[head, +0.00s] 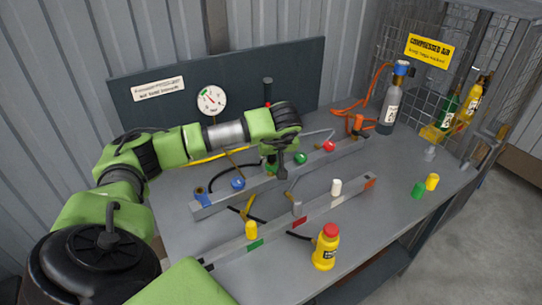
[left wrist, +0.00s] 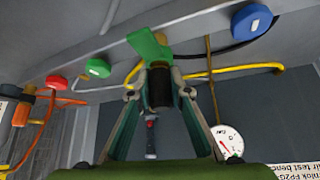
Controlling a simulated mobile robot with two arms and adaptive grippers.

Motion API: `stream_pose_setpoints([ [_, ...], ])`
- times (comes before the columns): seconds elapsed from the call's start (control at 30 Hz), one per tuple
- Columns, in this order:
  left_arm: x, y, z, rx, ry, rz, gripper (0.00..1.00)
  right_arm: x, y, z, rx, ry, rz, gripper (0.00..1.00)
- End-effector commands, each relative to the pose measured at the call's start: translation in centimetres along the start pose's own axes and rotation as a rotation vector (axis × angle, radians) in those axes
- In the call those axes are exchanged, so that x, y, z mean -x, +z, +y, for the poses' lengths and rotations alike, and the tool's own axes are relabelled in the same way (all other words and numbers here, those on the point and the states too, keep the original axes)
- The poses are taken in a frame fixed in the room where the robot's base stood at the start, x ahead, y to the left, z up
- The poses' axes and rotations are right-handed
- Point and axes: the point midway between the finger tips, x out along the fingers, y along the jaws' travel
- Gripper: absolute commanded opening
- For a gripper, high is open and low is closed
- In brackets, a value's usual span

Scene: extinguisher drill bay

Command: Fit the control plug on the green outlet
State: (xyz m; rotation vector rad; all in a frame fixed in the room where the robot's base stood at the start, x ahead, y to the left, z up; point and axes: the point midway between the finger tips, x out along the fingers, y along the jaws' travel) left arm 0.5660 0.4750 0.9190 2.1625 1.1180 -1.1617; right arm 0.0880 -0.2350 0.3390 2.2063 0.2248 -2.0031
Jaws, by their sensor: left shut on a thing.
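My left gripper (head: 283,153) reaches in over the back rail of the bench. In the left wrist view its two fingers (left wrist: 160,88) are shut on a black cylindrical piece, which I take for the control plug (left wrist: 160,92). The end of the plug meets a green fitting (left wrist: 146,42) on the rail, which looks like the green outlet; whether it is fully seated I cannot tell. In the head view the gripper partly hides this fitting. A green disc (head: 301,158) sits beside it on the rail. My right gripper is not in view.
A blue disc (head: 238,183) and a red disc (head: 329,146) flank the spot. A front rail (head: 270,233) carries yellow, grey and white caps. A yellow bottle (head: 326,247) stands at the front. A gauge (head: 212,99) and a yellow hose (left wrist: 240,70) are close to the gripper.

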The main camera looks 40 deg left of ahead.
Motion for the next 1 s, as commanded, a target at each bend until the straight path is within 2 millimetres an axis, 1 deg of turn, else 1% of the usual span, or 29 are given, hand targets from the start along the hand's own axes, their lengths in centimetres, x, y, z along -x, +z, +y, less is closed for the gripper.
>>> stream_pose_setpoints([
  [0.03,-0.8,1.4,-0.3,-0.014,-0.015,-0.025,0.23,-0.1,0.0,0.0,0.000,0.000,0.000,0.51],
  [0.1,-0.8,1.4,-0.3,-0.015,-0.014,-0.024,0.38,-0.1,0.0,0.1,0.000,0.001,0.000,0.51],
  [0.37,-0.5,0.9,-0.2,-0.010,-0.010,-0.017,0.38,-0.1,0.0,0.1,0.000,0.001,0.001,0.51],
  [0.43,-0.4,0.9,-0.2,-0.010,-0.009,-0.016,0.38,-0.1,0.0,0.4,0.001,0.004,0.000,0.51],
  [0.53,0.3,0.7,-0.1,-0.010,-0.006,-0.014,0.38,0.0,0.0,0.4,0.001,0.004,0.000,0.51],
  [0.67,2.4,0.6,-0.1,-0.010,-0.005,-0.013,0.38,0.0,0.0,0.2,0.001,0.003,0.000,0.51],
  [0.9,7.5,0.6,0.0,-0.010,-0.005,-0.015,0.38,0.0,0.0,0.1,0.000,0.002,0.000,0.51],
  [1.0,9.2,0.7,0.0,-0.011,-0.006,-0.017,0.38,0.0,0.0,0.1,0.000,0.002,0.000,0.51],
])
